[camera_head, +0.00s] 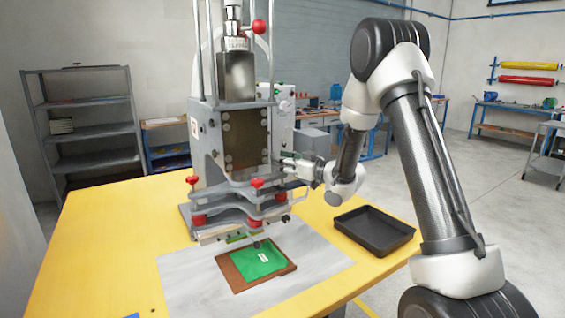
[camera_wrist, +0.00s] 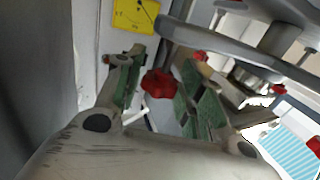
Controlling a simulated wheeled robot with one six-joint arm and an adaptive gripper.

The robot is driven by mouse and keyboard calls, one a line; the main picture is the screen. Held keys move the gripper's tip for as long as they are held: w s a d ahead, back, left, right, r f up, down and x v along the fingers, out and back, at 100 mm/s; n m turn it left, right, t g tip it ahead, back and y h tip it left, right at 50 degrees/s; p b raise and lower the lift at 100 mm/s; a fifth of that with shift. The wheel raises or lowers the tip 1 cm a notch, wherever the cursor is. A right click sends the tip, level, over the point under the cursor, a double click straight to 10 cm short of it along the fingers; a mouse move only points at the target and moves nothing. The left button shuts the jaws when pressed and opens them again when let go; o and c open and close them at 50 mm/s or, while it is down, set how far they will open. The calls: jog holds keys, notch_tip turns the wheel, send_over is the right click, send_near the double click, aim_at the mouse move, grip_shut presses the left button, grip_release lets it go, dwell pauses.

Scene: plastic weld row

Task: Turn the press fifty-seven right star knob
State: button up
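The press (camera_head: 233,140) stands on the yellow table with several red knobs on it. In the wrist view a red star knob (camera_wrist: 158,84) shows between the two green-padded fingers of my gripper (camera_wrist: 162,68). The fingers stand apart, one on each side of the knob. The knob nearly fills the gap, and I cannot tell whether either pad touches it. In the head view my gripper (camera_head: 291,166) reaches in from the right against the press's right side; the knob between its fingers is not clearly visible there.
A yellow plate (camera_wrist: 135,16) and grey press parts (camera_wrist: 225,45) lie close around the fingers in the wrist view. On the table (camera_head: 100,240) are a black tray (camera_head: 374,232) and a green piece (camera_head: 258,262) on a brown board. A shelf (camera_head: 85,130) stands behind.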

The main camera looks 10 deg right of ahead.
jog(key=shift+o, duration=0.6)
notch_tip(320, 180, up, 10)
jog(key=shift+d+f, duration=0.1)
